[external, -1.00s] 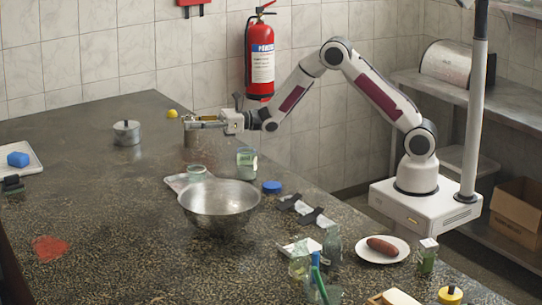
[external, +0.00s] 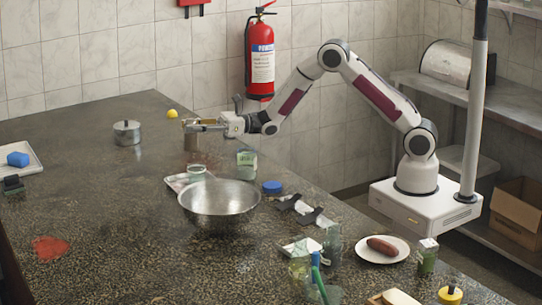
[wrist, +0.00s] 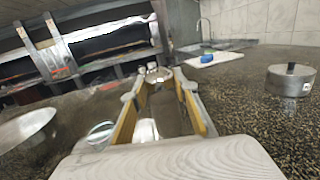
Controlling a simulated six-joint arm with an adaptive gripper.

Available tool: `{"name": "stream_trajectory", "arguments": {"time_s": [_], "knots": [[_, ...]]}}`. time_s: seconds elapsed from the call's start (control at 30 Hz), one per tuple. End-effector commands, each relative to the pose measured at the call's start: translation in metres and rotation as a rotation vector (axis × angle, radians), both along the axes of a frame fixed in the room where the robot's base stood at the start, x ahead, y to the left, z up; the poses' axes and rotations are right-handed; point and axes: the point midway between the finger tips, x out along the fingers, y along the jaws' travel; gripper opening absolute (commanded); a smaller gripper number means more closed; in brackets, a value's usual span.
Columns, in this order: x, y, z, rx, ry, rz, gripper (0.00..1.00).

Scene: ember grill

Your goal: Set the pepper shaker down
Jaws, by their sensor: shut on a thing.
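The pepper shaker (external: 191,142) is a small brownish cylinder at the far right part of the counter in the external view. My gripper (external: 188,126) is shut on its upper part, reaching in from the right. The shaker looks upright. I cannot tell whether its base touches the counter. In the wrist view, my gripper's fingers (wrist: 160,92) lie on both sides of the shaker, whose shiny metal top (wrist: 158,74) shows between them. Its lower part is hidden there.
A lidded pot (external: 127,133) stands to the left and a yellow ball (external: 172,113) lies behind. The counter between pot and shaker is clear.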

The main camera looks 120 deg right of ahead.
Motion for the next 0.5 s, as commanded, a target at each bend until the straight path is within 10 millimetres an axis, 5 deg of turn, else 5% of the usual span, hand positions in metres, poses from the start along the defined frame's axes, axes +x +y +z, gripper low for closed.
{"name": "stream_trajectory", "arguments": {"time_s": [0.2,0.5], "knots": [[0.000,0.000,-0.026,0.000,0.000,0.001,0.01],[0.000,0.000,-0.032,-0.003,-0.003,0.001,0.01]]}}
